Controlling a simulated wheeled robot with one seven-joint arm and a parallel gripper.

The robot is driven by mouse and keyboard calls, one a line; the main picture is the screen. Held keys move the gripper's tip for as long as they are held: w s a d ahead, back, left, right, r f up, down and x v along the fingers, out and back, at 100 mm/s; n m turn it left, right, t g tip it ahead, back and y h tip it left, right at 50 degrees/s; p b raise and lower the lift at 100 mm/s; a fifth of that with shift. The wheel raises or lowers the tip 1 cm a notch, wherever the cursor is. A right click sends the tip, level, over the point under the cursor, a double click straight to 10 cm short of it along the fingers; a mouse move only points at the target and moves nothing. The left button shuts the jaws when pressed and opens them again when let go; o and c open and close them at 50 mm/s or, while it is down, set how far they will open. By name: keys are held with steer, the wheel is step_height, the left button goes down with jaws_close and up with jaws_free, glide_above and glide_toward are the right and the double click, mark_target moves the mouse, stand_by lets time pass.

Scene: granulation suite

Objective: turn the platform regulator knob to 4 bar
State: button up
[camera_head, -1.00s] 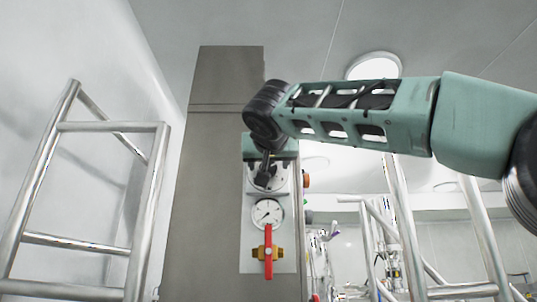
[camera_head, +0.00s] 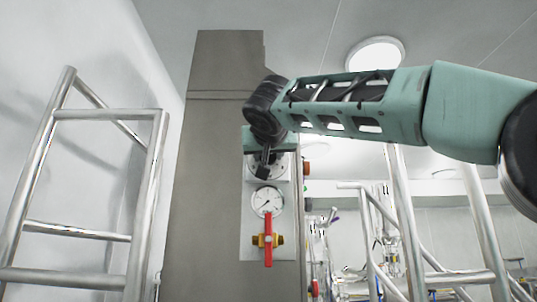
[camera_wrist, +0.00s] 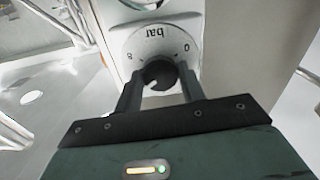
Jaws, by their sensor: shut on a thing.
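The regulator knob (camera_wrist: 160,74) is a round black knob at the centre of a pale dial plate (camera_wrist: 155,41) marked "bar", 0 and 8, which appears upside down in the wrist view. A small white mark shows on the knob's edge, low in that picture; the exact reading is unclear. My gripper (camera_wrist: 160,80) has one finger on each side of the knob and is shut on it. In the head view my gripper (camera_head: 264,170) reaches down in front of the dial plate (camera_head: 283,168) and hides the knob.
Below the dial on the same panel are a round gauge (camera_head: 267,202) and a red-handled valve (camera_head: 268,240). The panel is on a grey column (camera_head: 215,170). Metal railings stand at left (camera_head: 140,200) and right (camera_head: 400,220).

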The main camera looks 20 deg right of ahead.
steer(key=n+b, duration=0.2)
steer(key=n, duration=0.9)
stand_by(0.3)
steer(key=shift+n, duration=0.4)
steer(key=o, duration=1)
steer(key=shift+c, duration=0.2)
steer(key=shift+s, duration=0.1)
